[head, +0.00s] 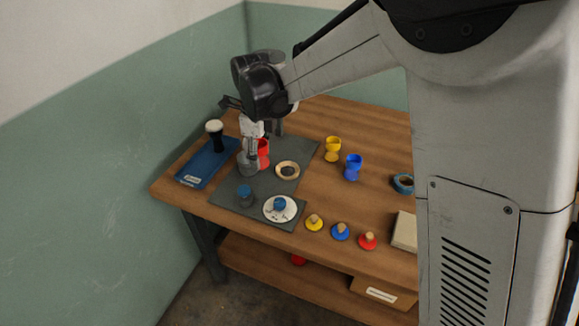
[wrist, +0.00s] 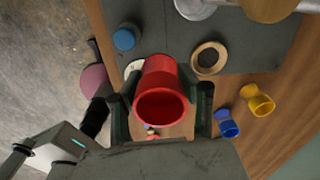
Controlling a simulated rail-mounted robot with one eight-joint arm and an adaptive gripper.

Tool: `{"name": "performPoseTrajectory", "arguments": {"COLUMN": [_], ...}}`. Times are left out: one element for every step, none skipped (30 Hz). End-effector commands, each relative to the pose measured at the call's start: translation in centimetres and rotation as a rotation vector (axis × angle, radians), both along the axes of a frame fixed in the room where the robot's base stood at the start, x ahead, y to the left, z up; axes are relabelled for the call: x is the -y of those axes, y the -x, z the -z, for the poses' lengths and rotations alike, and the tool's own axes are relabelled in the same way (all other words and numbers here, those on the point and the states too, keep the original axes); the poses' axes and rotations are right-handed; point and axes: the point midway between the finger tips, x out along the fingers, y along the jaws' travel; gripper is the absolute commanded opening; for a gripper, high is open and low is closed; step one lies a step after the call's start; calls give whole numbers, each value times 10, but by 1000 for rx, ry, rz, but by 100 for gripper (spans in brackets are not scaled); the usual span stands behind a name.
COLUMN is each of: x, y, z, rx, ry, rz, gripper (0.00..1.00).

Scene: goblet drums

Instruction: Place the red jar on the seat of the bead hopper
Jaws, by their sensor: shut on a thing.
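The red jar (head: 263,152) is in my gripper, above the grey mat. In the wrist view the red jar (wrist: 162,88) sits between the two fingers (wrist: 162,108), its open mouth facing the camera. My gripper (head: 254,146) is shut on it. A grey, rounded metal body (head: 247,164), which looks like the bead hopper, stands on the mat just left of and in front of the jar. A pale grey round part (wrist: 195,8) at the top edge of the wrist view may belong to it. Its seat cannot be made out clearly.
A wooden ring (head: 287,170), a blue pot (head: 245,195) and a white plate (head: 280,215) are on the mat. A drum (head: 215,134) stands on the blue tray (head: 205,165). Yellow (head: 332,149) and blue (head: 353,167) goblets stand right; knobbed discs (head: 341,232) line the front.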

Motion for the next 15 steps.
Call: {"name": "performPoseTrajectory", "arguments": {"x": [6, 9, 15, 19, 23, 29, 33, 37, 42, 47, 51, 56, 59, 62, 66], "y": [-7, -10, -16, -20, -25, -31, -35, -39, -45, -49, -54, -59, -62, -66, -70], "z": [5, 8, 13, 17, 20, 25, 29, 32, 37, 41, 44, 48, 51, 54, 57], "rx": [0, 0, 0, 0, 0, 0, 0, 0, 0, 0, 0, 0, 0, 0, 0], "ry": [0, 0, 0, 0, 0, 0, 0, 0, 0, 0, 0, 0, 0, 0, 0], "rz": [5, 6, 5, 6, 6, 5, 5, 5, 5, 4, 4, 5, 4, 3, 3], "gripper": [8, 8, 8, 8, 8, 8, 8, 8, 8, 8, 8, 8, 8, 8, 8]}}
